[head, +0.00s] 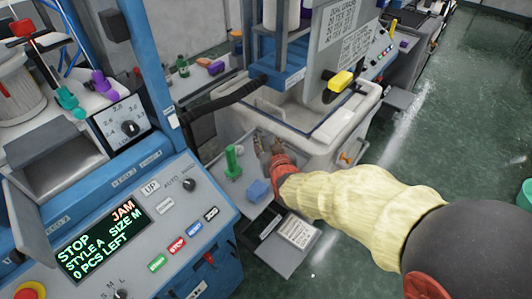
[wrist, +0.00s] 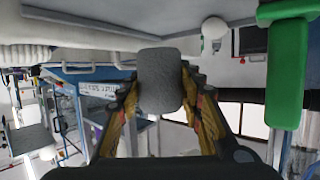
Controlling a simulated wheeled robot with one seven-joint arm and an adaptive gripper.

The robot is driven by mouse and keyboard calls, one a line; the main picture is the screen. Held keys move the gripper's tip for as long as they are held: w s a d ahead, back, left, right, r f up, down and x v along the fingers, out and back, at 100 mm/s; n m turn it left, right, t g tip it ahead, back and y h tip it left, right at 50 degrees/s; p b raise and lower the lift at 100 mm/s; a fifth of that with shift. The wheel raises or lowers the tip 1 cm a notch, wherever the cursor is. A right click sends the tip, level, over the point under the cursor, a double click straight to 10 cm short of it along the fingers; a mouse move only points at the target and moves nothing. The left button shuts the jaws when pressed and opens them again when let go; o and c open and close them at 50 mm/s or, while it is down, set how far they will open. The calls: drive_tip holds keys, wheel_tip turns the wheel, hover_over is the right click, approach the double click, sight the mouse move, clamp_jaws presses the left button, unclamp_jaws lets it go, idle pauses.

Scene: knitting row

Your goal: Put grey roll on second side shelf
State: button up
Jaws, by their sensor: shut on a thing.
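My gripper (head: 264,146) reaches low beside the white machine body in the head view, above a grey side shelf (head: 225,188). In the wrist view my gripper (wrist: 159,88) has its two fingers closed on the sides of a grey roll (wrist: 160,72), which fills the space between the fingertips. In the head view I cannot make out the roll clearly at the fingers. I cannot tell from the pictures which shelf counts as the second one.
A green upright piece (head: 232,162) and a blue block (head: 258,190) stand on the shelf close to my gripper. The green piece (wrist: 288,70) is large at the wrist view's right. A control panel (head: 110,235) stands at left. Green floor (head: 440,130) is open at right.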

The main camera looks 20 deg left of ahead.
sight(266, 149)
drive_tip(key=shift+w+a+f+b, duration=0.2)
drive_tip(key=shift+w+f, duration=0.2)
drive_tip(key=shift+f, duration=0.15)
drive_tip(key=shift+w+a+f+b, duration=0.2)
drive_tip(key=shift+w+f, duration=0.2)
drive_tip(key=shift+f, duration=0.15)
drive_tip(key=shift+w+f+b, duration=0.1)
drive_tip(key=shift+f+b, duration=0.35)
drive_tip(key=shift+f, duration=1.1)
drive_tip(key=shift+f, duration=0.1)
drive_tip(key=o, duration=0.9)
